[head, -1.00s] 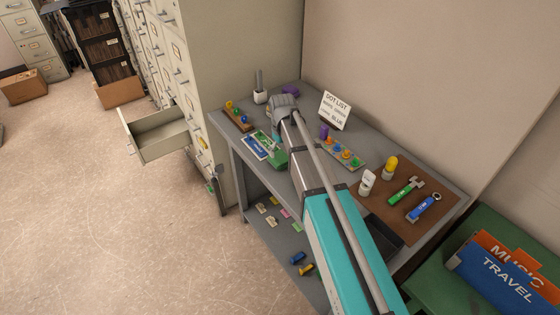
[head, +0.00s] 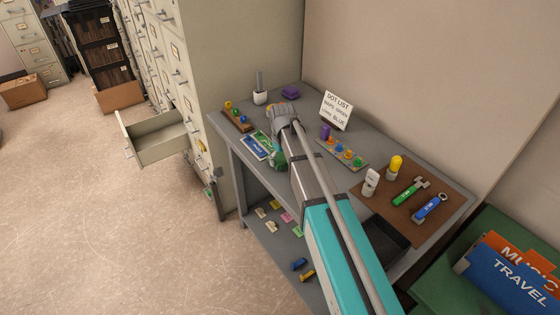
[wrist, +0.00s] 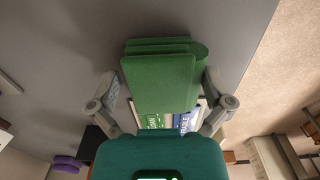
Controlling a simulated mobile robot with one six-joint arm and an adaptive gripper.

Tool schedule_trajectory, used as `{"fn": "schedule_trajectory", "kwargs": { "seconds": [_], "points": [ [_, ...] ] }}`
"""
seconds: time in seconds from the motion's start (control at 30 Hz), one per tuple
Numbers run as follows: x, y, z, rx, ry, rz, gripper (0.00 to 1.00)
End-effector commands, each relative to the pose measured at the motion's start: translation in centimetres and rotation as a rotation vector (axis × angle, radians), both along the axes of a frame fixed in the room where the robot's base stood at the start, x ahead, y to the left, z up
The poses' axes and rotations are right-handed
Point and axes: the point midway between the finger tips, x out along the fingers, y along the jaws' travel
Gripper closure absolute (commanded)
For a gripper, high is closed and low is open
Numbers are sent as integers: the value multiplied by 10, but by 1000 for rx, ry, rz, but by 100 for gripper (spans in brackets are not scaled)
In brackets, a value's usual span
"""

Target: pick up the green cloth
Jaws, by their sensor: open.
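The green cloth (wrist: 160,82) is a folded, layered green bundle in the middle of the wrist view. In the head view a part of the green cloth (head: 279,160) shows on the grey table beside my arm, which hides the rest. My gripper (wrist: 165,88) is open, with one finger on each side of the cloth in the wrist view. The fingers look apart from the cloth; I cannot tell how far down they reach beside it. In the head view my wrist hides the fingers.
Blue and green labelled cards (head: 256,146) lie beside the cloth. A wooden strip with coloured knobs (head: 237,119), a white cup (head: 260,97) and a purple block (head: 290,92) stand behind. A knob rack (head: 342,153) is right of my arm. An open drawer (head: 152,138) juts out left.

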Motion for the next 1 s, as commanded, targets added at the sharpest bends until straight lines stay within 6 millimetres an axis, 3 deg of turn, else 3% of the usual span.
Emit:
{"fn": "schedule_trajectory", "kwargs": {
  "seconds": [0.33,0.7,1.0],
  "points": [
    [0,0,0,0,0,0,2],
    [0,0,0,0,0,0,68],
    [0,0,1,0,0,0,68]
  ]
}}
